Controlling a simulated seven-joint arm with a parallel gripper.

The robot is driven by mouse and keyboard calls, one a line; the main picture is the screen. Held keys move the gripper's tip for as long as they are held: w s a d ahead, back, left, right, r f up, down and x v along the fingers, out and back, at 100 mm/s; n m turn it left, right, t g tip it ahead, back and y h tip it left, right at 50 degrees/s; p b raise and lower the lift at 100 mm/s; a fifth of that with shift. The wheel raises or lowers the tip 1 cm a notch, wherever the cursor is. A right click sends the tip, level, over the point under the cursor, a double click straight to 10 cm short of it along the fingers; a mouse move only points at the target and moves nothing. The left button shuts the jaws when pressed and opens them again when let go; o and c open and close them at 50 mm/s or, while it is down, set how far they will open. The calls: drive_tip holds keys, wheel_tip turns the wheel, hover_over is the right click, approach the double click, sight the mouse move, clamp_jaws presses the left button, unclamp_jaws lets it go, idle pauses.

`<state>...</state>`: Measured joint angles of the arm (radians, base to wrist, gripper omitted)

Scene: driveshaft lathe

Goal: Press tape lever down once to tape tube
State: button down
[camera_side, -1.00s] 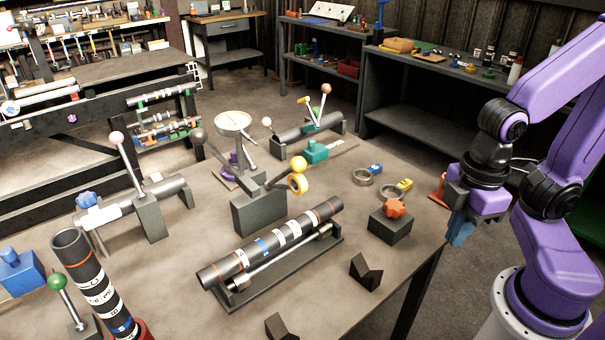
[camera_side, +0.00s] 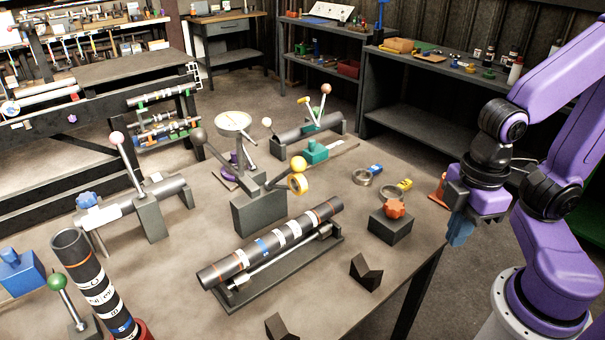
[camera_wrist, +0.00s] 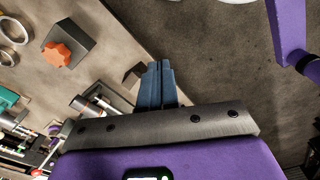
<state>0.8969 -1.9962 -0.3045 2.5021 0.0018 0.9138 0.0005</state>
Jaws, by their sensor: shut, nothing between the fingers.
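A dark block (camera_side: 260,213) on the table carries a lever with a yellow ball knob (camera_side: 298,163) and a second arm with a dark ball (camera_side: 199,136). A yellow tape ring (camera_side: 299,184) sits just below the yellow knob. The yellow-knob lever is tilted up to the right. A dark tube with white, blue and orange bands (camera_side: 272,243) lies on a cradle in front of the block. My gripper (camera_side: 458,238) is shut and empty beyond the table's right edge, well apart from the lever. Its blue fingers (camera_wrist: 157,66) are together in the wrist view.
An orange star knob on a dark block (camera_side: 394,210) and a V-block (camera_side: 366,272) stand between my gripper and the lever. Metal rings (camera_side: 363,177) lie behind. An upright banded tube (camera_side: 92,280) and a green-knob lever (camera_side: 57,282) stand at the front left.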

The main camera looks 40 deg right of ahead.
drive_tip(key=w+a+r+m, duration=0.1)
drive_tip(key=w+a+r, duration=0.4)
drive_tip(key=w, duration=0.5)
drive_tip(key=w+a+r, duration=0.4)
drive_tip(key=w+a, duration=0.2)
drive_tip(key=w, duration=0.4)
drive_tip(key=w+r, duration=0.2)
drive_tip(key=w, duration=0.7)
drive_tip(key=w+d+r+m+y, duration=0.1)
drive_tip(key=w+r, duration=0.1)
drive_tip(key=w, duration=0.8)
drive_tip(key=shift+w, duration=0.3)
drive_tip(key=shift+s+f, duration=3.1)
